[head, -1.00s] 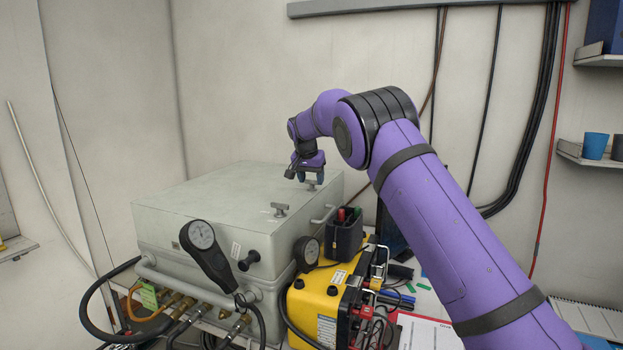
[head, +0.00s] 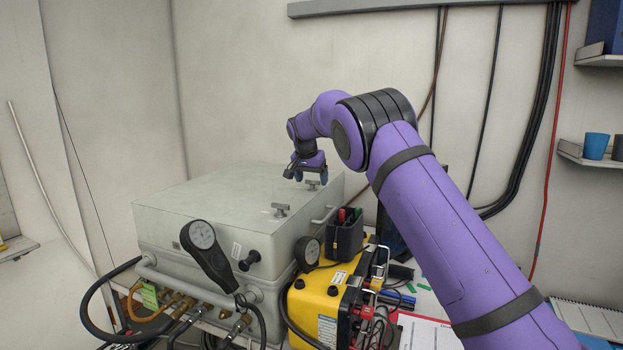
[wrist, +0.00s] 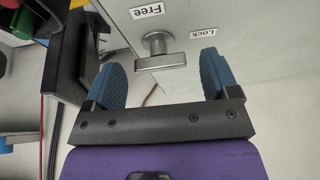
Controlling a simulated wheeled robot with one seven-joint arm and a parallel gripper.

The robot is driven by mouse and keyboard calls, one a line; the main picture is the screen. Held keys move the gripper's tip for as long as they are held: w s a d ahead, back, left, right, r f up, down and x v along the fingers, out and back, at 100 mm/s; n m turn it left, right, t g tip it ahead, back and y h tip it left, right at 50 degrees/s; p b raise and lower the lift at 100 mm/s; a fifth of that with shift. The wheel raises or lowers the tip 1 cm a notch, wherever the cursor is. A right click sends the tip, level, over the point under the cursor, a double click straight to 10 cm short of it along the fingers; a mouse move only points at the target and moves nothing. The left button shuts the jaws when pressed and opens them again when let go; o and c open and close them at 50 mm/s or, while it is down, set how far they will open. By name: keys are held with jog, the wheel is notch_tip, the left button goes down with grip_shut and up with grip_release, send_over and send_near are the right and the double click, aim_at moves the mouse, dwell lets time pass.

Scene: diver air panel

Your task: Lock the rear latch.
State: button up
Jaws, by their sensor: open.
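The rear latch (wrist: 160,56) is a grey metal T-shaped handle near the edge of the panel lid, seen between my fingers in the wrist view. A "Free" label (wrist: 147,10) and a "Lock" label (wrist: 204,30) sit on the lid beyond it; the handle's crossbar lies about level across the picture. In the head view the rear latch (head: 313,185) shows just under my fingers. My gripper (wrist: 160,80) is open, with one blue finger pad on either side of the latch and a gap to each. It also shows in the head view (head: 309,177), pointing down.
The front latch (head: 280,209) stands on the same grey case (head: 215,195). A black bin with pens (head: 345,236) and a yellow unit (head: 318,304) stand right of the case. Gauges and hoses crowd its front. The lid's left part is clear.

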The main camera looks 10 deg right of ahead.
jog(key=v, duration=1)
jog(key=shift+r, duration=0.4)
jog(key=shift+s, duration=0.1)
jog(key=s+d+r+n+y, duration=0.1)
jog(key=s+d+r, duration=0.2)
jog(key=s, duration=0.6)
jog(key=s+d+r+n+y, duration=0.1)
jog(key=s+d+r, duration=0.3)
jog(key=s, duration=0.5)
jog(key=s+d+r+n+y, duration=0.1)
jog(key=s+d+r, duration=0.2)
jog(key=s, duration=0.7)
jog(key=s+f+n, duration=0.1)
jog(key=s+f, duration=0.3)
jog(key=s, duration=0.6)
jog(key=s+f+n+t, duration=0.1)
jog(key=s+f, duration=0.3)
jog(key=s, duration=0.6)
jog(key=s+f+n, duration=0.2)
jog(key=s+f, duration=0.2)
jog(key=s, duration=0.6)
jog(key=shift+s+t, duration=0.25)
jog(key=shift+t, duration=0.05)
